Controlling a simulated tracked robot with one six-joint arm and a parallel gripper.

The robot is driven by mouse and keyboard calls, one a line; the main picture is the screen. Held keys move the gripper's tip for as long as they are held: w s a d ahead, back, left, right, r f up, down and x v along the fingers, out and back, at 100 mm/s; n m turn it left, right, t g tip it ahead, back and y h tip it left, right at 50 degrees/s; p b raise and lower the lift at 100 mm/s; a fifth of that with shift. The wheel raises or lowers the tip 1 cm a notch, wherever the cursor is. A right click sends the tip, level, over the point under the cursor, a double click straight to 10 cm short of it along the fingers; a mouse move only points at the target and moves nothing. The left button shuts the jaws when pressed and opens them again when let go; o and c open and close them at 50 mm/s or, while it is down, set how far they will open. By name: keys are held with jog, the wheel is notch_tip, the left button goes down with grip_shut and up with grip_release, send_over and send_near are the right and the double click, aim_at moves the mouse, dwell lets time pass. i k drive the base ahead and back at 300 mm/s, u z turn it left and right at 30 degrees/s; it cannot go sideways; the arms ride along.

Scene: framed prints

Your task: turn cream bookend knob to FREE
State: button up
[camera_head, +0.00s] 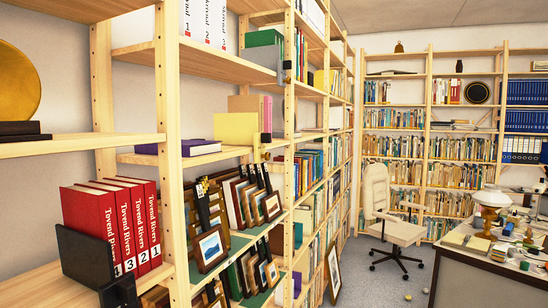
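A cream, pale yellow bookend panel (235,129) stands upright on a middle shelf of the near wooden rack, left of centre. A small dark block (265,137) sits at its right lower edge, at the shelf front; it looks like the knob part. Its setting and any FREE marking are too small to read. A pinkish-purple upright thing (266,108) shows behind the panel. My gripper is not in view.
A black bookend (88,256) with a dark front block holds red binders (112,222) at lower left. Framed prints (211,248) fill the lower shelves. A chair (384,205) and cluttered desk (480,275) stand right; grey floor lies between.

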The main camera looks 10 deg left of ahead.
aim_at(266, 156)
jog(key=i, duration=1.85)
jog(key=u, duration=2.45)
